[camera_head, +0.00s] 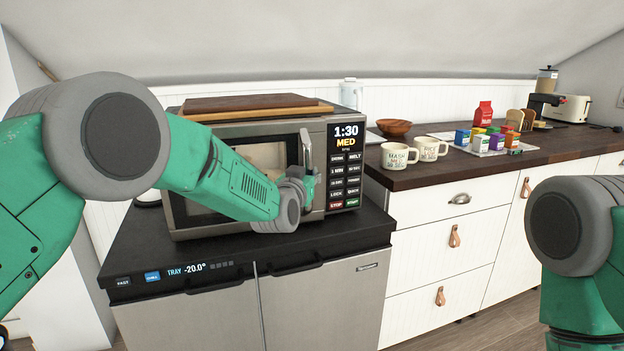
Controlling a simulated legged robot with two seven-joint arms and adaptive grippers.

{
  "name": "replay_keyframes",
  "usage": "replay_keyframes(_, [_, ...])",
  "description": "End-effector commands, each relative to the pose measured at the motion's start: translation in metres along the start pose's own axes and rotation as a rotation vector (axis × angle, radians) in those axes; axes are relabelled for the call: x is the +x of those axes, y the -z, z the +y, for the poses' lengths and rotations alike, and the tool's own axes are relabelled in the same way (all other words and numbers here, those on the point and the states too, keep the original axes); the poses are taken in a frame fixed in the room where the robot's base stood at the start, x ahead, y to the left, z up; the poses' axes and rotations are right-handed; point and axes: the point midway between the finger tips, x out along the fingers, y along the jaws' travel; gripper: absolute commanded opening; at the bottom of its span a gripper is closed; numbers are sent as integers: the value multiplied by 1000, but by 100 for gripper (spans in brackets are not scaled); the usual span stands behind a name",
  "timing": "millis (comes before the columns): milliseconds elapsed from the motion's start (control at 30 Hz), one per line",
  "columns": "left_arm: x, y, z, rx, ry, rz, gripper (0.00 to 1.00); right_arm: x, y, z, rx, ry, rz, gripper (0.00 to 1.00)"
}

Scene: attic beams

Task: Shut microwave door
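The microwave (346,204) stands on the dark top of a low steel appliance, its control panel lit with 1:30 and MED. Its door (184,213) lies across the front and looks flush or nearly so; my arm covers much of it, so I cannot tell whether it is fully shut. The upright door handle (306,148) is at the door's right side. My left gripper (309,186) is at the handle's lower part, close to or touching it. Its fingers are small and partly hidden, so their opening is unclear. My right arm shows at the right edge; its gripper is out of view.
Wooden boards (250,103) lie on the microwave. The steel appliance (325,305) has a black top edge in front. The counter (455,177) to the right holds two mugs (395,156), a wooden bowl (394,128), several small cartons and a toaster (572,108).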

Motion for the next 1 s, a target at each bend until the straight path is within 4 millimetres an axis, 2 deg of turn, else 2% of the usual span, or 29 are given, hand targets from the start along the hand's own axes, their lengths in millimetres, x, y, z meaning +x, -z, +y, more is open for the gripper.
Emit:
replay_keyframes(267, [0,2,-1,8,1,5,0,0,0,0,0,0,0,40])
replay_keyframes(367, [0,2,0,7,1,4,33,0,0,0,0,0,0,40])
replay_keyframes(400, [0,2,0,7,0,3,36,0,0,0,0,0,0,40])
replay_keyframes(767, [-2,0,2,5,-1,-1,36,-1,-2,0,0,0,3,40])
replay_keyframes(867, [-9,0,2,5,-1,-2,36,-1,-2,0,0,0,4,40])
replay_keyframes(1000, [-30,0,2,6,-1,-3,36,-1,-2,0,0,0,4,40])
